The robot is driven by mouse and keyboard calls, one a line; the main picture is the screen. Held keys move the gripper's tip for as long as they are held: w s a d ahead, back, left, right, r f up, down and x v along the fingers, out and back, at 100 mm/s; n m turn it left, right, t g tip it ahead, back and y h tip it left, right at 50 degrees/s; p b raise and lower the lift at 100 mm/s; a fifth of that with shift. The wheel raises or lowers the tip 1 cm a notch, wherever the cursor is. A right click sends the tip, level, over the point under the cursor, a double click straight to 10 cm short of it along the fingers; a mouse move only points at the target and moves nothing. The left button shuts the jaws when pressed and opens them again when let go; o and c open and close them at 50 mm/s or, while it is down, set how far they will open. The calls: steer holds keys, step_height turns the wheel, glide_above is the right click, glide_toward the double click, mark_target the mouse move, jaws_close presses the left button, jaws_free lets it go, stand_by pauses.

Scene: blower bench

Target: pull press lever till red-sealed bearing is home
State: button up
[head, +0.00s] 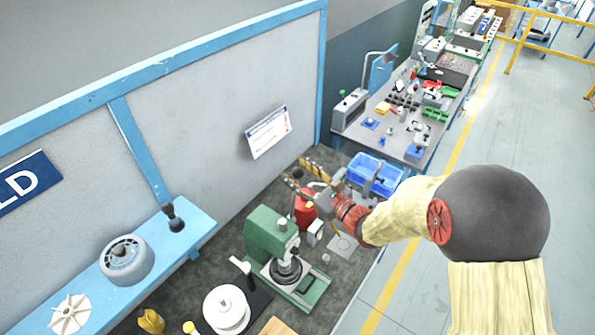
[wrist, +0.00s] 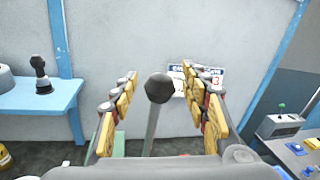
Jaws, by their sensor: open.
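The green press (head: 268,236) stands on the dark bench top. Its lever shows in the wrist view as a grey rod with a black ball knob (wrist: 159,88); in the head view a small dark knob (head: 297,173) shows above the press. My gripper (head: 308,187) is open, with its yellow-padded fingers (wrist: 160,76) on either side of the knob and rod. Gaps show on both sides, so the lever is not gripped. A dark round part (head: 287,270) sits under the ram on the press base. I cannot make out a red seal on it.
A red object (head: 305,208) stands behind the press, close below my gripper. Blue bins (head: 374,176) are at the bench's far end. A white round housing (head: 226,308) lies at the front. A blue shelf (head: 190,228) runs along the wall.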

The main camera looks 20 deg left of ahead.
steer(key=c, duration=0.3)
jaws_close()
stand_by(0.5)
stand_by(0.5)
